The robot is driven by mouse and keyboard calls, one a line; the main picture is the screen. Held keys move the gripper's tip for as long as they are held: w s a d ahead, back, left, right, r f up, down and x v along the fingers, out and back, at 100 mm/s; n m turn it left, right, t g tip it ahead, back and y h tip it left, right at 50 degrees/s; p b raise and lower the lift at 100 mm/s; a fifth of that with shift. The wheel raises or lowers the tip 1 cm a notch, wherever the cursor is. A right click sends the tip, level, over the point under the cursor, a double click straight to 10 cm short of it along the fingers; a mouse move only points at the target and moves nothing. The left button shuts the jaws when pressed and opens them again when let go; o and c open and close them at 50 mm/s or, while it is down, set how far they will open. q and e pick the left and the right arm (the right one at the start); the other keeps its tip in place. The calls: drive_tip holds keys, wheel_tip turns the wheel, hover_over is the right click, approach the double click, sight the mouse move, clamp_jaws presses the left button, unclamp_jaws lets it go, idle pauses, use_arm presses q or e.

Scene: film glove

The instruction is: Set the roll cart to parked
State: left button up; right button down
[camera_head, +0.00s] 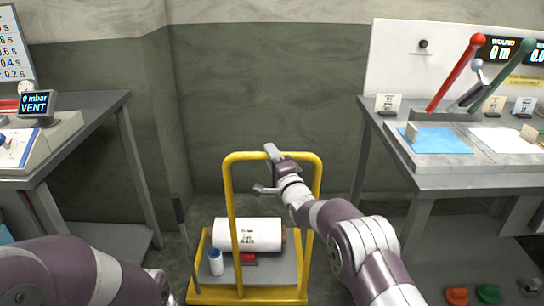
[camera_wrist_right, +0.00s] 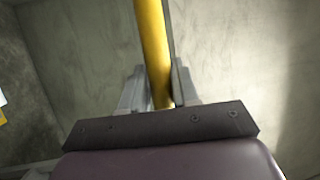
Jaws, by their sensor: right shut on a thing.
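The roll cart (camera_head: 228,200) has a yellow tubular push handle and a grey deck with a yellow rim. It stands on the floor between the two tables, close to the back wall. A white roll (camera_head: 250,235) lies across its deck. My right gripper (camera_head: 270,165) is at the top bar of the handle. In the right wrist view the yellow bar (camera_wrist_right: 153,50) runs down between its fingers (camera_wrist_right: 155,92), which are shut on it. My left arm shows at the lower left, but its gripper is not in view.
A white bottle with a blue cap (camera_head: 216,262) and a red item (camera_head: 249,259) are on the deck. The left table (camera_head: 85,115) and the right table (camera_head: 440,178) flank the cart. Colored blocks (camera_head: 457,296) sit low at the right.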

drive_tip(key=shift+d+r, duration=0.1)
drive_tip(key=shift+r, duration=0.15)
drive_tip(key=c, duration=1.1)
unclamp_jaws()
drive_tip(key=shift+w, duration=0.1)
drive_tip(key=shift+o, duration=0.9)
drive_tip(key=shift+w+f, duration=0.2)
drive_tip(key=shift+f, duration=0.05)
drive_tip(key=shift+s, duration=0.15)
drive_tip(key=p+v, duration=0.1)
drive_tip(key=v, duration=1.1)
drive_tip(key=shift+s+p, duration=0.2)
drive_tip(key=shift+p, duration=0.2)
drive_tip(key=shift+f, duration=0.1)
